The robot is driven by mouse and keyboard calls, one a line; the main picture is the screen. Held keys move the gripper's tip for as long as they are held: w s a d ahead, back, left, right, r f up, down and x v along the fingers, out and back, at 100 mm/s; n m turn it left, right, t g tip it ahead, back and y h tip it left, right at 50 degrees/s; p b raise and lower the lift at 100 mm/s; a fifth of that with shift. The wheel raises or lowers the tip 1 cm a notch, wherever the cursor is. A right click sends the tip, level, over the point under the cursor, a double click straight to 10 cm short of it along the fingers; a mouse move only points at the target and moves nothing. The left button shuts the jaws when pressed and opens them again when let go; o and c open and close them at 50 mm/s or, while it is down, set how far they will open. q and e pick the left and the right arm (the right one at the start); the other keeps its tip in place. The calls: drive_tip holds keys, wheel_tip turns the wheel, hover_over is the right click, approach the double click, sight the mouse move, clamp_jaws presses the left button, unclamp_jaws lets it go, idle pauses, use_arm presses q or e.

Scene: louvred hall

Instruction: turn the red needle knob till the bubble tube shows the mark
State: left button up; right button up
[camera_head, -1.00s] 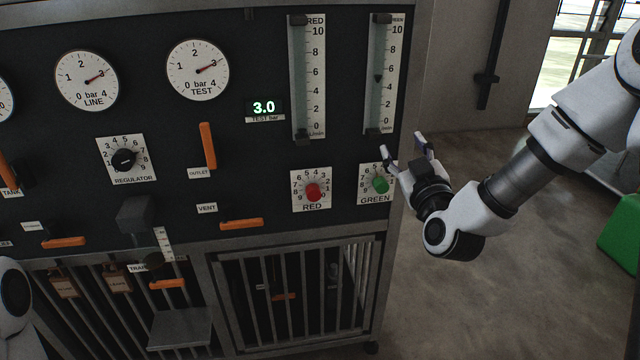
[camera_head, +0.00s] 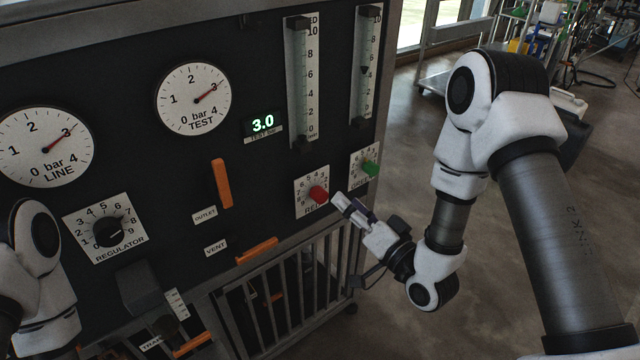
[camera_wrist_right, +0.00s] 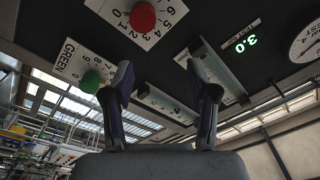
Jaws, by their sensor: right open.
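The red knob (camera_head: 318,194) sits on its numbered white dial plate on the dark panel; it also shows at the top of the right wrist view (camera_wrist_right: 143,16). The tube with the red scale (camera_head: 298,85) stands above it; I cannot make out a float inside. My right gripper (camera_head: 348,205) is open and empty, just right of and below the red knob in the head view, apparently not around it. In the right wrist view, its two fingers (camera_wrist_right: 165,88) stand apart below the red knob. My left arm shows at the left edge, its gripper out of view.
The green knob (camera_head: 370,168) is close by on the right, below the green-scale tube (camera_head: 366,68). A test display (camera_head: 263,124) reads 3.0. Orange handles (camera_head: 222,183) and the regulator knob (camera_head: 108,232) are further left. A barred cage (camera_head: 290,300) lies below.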

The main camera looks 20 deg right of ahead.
sight(323, 199)
drive_tip(key=shift+g, duration=0.5)
drive_tip(key=shift+w+a+f, duration=0.55)
drive_tip(key=shift+w+a, duration=0.1)
drive_tip(key=shift+w, duration=0.65)
drive_tip(key=shift+w+a+f, duration=0.55)
drive_tip(key=shift+w+a, duration=0.05)
drive_tip(key=shift+w, duration=0.75)
drive_tip(key=shift+w+a+f, duration=0.55)
drive_tip(key=shift+w+a, duration=0.1)
drive_tip(key=shift+w, duration=0.65)
clamp_jaws()
